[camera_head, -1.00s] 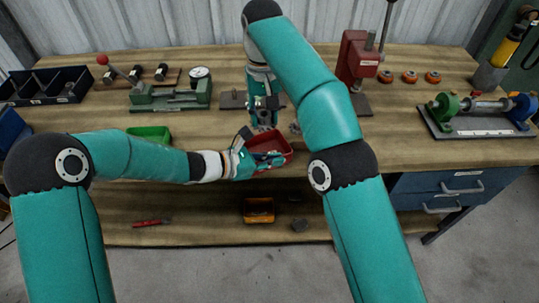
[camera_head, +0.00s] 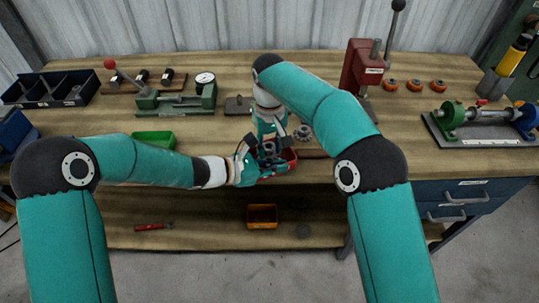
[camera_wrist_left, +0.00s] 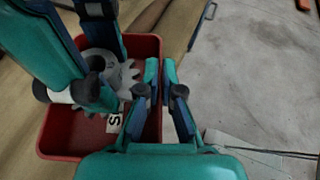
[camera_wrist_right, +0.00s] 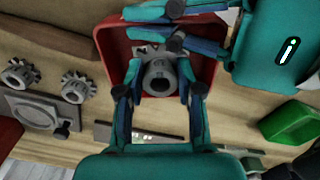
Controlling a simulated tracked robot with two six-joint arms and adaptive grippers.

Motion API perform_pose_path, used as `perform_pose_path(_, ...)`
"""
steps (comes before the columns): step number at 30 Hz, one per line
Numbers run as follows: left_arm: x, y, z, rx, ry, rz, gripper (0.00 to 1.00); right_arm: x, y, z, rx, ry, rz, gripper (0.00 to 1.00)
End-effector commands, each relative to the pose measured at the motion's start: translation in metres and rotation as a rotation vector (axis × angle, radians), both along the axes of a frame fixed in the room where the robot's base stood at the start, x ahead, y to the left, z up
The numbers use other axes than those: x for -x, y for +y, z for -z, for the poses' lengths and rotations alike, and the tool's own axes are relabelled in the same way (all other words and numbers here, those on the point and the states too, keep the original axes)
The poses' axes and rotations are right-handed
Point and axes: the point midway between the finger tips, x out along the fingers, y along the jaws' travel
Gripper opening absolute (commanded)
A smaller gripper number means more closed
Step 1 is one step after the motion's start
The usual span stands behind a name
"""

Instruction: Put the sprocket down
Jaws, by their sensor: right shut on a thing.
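A grey toothed sprocket (camera_wrist_right: 160,78) with a round hub is between the fingers of my right gripper (camera_wrist_right: 160,92), which is shut on it. The sprocket is inside or just over the red bin (camera_wrist_left: 62,135); whether it touches the bottom I cannot tell. It also shows in the left wrist view (camera_wrist_left: 126,75), partly hidden by the right fingers. In the head view the red bin (camera_head: 291,157) is mostly covered by my grippers. My left gripper (camera_wrist_left: 161,62) is at the bin's wall, one finger on each side, with a narrow gap between the tips.
Loose sprockets (camera_wrist_right: 75,88) lie on the bench beside the bin. A green bin (camera_head: 153,137) stands left, close to my left arm. A red press (camera_head: 361,68) and a shaft fixture (camera_head: 482,123) stand right.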

Motion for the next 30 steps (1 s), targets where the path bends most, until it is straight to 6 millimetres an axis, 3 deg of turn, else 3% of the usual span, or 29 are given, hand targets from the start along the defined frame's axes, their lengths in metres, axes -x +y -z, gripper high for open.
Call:
perform_pose_path(8, -0.001, 0.0, 0.0, -0.001, -0.002, -0.001, 0.0, 0.002, 0.0, 0.034, 0.002, 0.007, 0.0, 0.0)
perform_pose_path(19, 0.0, 0.0, 0.0, -0.001, -0.001, -0.001, 0.0, 0.001, 0.0, 0.038, 0.002, 0.005, 0.0, 0.0)
perform_pose_path(20, 0.0, 0.0, 0.0, -0.001, -0.001, -0.001, 0.0, 0.001, 0.0, 0.039, 0.003, 0.006, 0.0, 0.38)
perform_pose_path(24, 0.0, 0.0, 0.0, 0.0, -0.002, -0.001, 0.0, 0.001, 0.0, 0.039, 0.003, 0.006, 0.0, 0.61)
perform_pose_path(30, 0.0, 0.0, 0.0, 0.0, -0.002, -0.001, 0.0, 0.001, 0.0, 0.039, 0.002, 0.006, 0.0, 0.61)
